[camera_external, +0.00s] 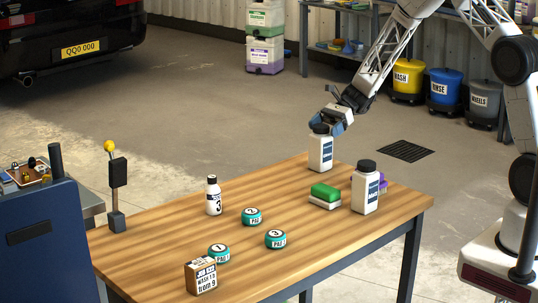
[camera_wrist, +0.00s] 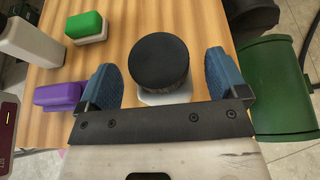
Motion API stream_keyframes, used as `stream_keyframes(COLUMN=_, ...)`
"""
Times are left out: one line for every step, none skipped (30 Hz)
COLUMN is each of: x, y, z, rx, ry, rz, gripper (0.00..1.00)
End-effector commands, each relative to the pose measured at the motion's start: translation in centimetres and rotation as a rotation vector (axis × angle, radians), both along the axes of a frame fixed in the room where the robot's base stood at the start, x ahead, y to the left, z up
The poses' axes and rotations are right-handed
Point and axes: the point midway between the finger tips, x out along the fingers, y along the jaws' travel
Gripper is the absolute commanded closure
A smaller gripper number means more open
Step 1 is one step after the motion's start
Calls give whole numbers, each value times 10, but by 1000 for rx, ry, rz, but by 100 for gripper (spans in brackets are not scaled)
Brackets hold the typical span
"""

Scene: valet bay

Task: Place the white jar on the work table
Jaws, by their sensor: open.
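A white jar (camera_external: 320,152) with a black lid stands upright near the far edge of the wooden work table (camera_external: 165,228). My gripper (camera_external: 334,120) is above it, tilted, with its blue fingers around the lid. In the wrist view the round black lid (camera_wrist: 158,60) lies between the open fingers (camera_wrist: 160,82), with a visible gap on both sides; a little of the white body shows below it. A second white jar (camera_external: 365,192) with a black lid stands on the table's right side; part of its body shows in the wrist view (camera_wrist: 28,42).
A green-and-white block (camera_external: 325,196) and a purple thing (camera_external: 381,182) are near the second jar. Round teal tins (camera_external: 275,239), a white bottle (camera_external: 213,196) and a small labelled box (camera_external: 201,276) stand farther left and front. The table's front right is clear.

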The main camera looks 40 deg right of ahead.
Motion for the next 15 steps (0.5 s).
stream_keyframes(x=0, y=-7, z=3, rx=0, ry=-1, rz=-2, gripper=9)
stream_keyframes(x=0, y=-11, z=4, rx=1, ry=-1, rz=-2, gripper=9)
stream_keyframes(x=0, y=-16, z=7, rx=1, ry=-1, rz=-3, gripper=9)
stream_keyframes(x=0, y=-21, z=8, rx=1, ry=-1, rz=-2, gripper=9)
stream_keyframes(x=0, y=-25, z=10, rx=1, ry=-1, rz=-2, gripper=9)
stream_keyframes(x=0, y=-31, z=12, rx=0, ry=-1, rz=-2, gripper=9)
stream_keyframes(x=0, y=-35, z=14, rx=0, ry=-1, rz=-3, gripper=9)
stream_keyframes(x=0, y=-40, z=16, rx=1, ry=-1, rz=-3, gripper=9)
stream_keyframes(x=0, y=-46, z=19, rx=1, ry=-1, rz=-3, gripper=9)
stream_keyframes(x=0, y=-50, z=21, rx=1, ry=-1, rz=-2, gripper=9)
stream_keyframes(x=0, y=-55, z=23, rx=1, ry=-1, rz=-2, gripper=9)
stream_keyframes(x=0, y=-60, z=25, rx=1, ry=-1, rz=-2, gripper=9)
stream_keyframes(x=0, y=-65, z=27, rx=0, ry=-1, rz=-3, gripper=9)
stream_keyframes(x=0, y=-69, z=29, rx=0, ry=-1, rz=-3, gripper=9)
stream_keyframes(x=0, y=-73, z=30, rx=0, ry=-1, rz=-3, gripper=9)
